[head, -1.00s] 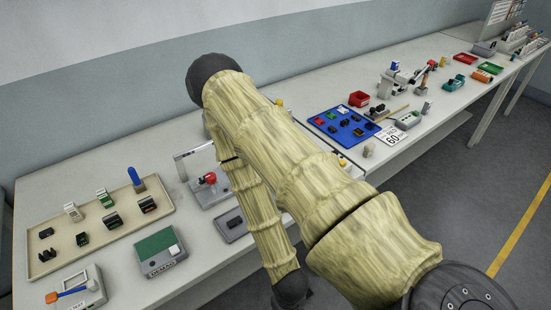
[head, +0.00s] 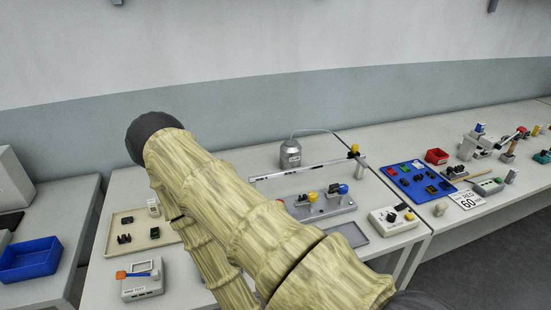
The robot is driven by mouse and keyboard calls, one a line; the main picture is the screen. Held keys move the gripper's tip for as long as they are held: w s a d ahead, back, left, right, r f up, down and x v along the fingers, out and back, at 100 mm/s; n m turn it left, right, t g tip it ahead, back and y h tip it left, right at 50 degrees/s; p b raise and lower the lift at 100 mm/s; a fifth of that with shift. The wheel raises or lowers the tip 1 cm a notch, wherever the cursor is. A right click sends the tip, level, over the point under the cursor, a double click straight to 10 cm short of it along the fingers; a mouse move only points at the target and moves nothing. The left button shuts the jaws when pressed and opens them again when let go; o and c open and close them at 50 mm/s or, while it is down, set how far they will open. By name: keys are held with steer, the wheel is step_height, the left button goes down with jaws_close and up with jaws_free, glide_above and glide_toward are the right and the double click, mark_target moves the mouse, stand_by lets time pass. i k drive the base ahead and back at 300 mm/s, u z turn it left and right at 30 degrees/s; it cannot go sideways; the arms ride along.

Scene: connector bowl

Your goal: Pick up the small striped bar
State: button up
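I cannot make out a small striped bar for certain in the head view; the parts are small and my arm covers some of the bench. Small dark parts (head: 124,239) lie on a beige tray (head: 118,220) at the left, partly behind my arm. Several small coloured and dark parts lie on a blue tray (head: 404,189) at the right. My arm crosses the middle of the view, and its forearm runs down out of the bottom edge. My gripper is out of view.
A blue bin (head: 30,259) stands on a separate table at the far left. A white tester box (head: 142,281) is at the bench front. A fixture with yellow and blue knobs (head: 322,205), a metal can (head: 290,154) and a white switch box (head: 393,219) stand right of my arm.

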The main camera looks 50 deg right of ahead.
mark_target(335, 187)
steer(key=u, duration=0.85)
steer(key=k, duration=0.95)
steer(key=z, duration=1.85)
